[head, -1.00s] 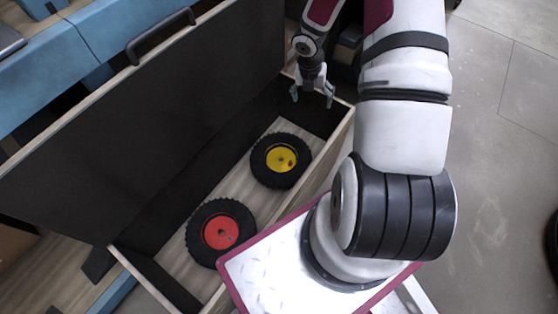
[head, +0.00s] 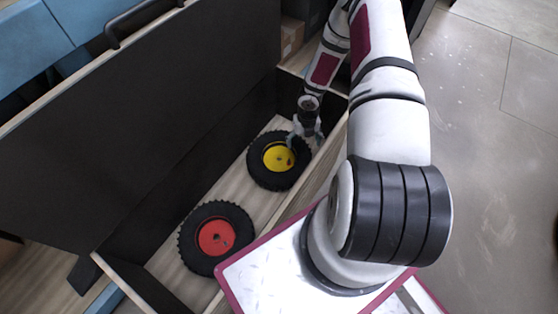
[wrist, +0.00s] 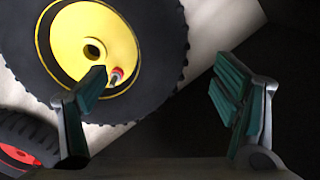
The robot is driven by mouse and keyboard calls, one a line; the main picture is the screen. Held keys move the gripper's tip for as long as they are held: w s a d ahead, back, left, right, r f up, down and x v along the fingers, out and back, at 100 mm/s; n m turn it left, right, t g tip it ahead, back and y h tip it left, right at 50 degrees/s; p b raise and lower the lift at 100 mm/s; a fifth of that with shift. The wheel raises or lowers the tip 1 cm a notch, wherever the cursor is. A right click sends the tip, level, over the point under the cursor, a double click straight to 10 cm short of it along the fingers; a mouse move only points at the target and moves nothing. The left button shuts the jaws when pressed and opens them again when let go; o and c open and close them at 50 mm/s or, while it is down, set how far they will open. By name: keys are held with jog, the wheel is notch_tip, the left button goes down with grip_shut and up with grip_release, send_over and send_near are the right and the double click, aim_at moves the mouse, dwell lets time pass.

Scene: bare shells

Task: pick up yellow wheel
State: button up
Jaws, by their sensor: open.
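The yellow wheel (head: 265,161), a black knobby tyre with a yellow hub, lies flat in the far part of an open wooden box. My gripper (head: 304,138) is over the box at the wheel's right side, pointing down. In the wrist view my gripper (wrist: 165,100) is open and empty, with green-padded fingers apart. The yellow wheel (wrist: 150,50) fills the upper left there. The left finger overlaps its tyre and hub in the picture; contact cannot be told. The right finger is over dark space beside the tyre.
A wheel with a red hub (head: 215,237) lies in the near part of the box (head: 248,205); it also shows in the wrist view's lower left (wrist: 30,138). The box's dark raised lid (head: 150,120) stands along the left. Box walls surround both wheels.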

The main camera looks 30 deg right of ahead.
aim_at(302, 151)
jog(key=shift+s+f+b, duration=0.15)
jog(key=shift+f+b, duration=1.15)
jog(key=shift+f, duration=1.5)
jog(key=shift+a, duration=0.1)
jog(key=c, duration=1.9)
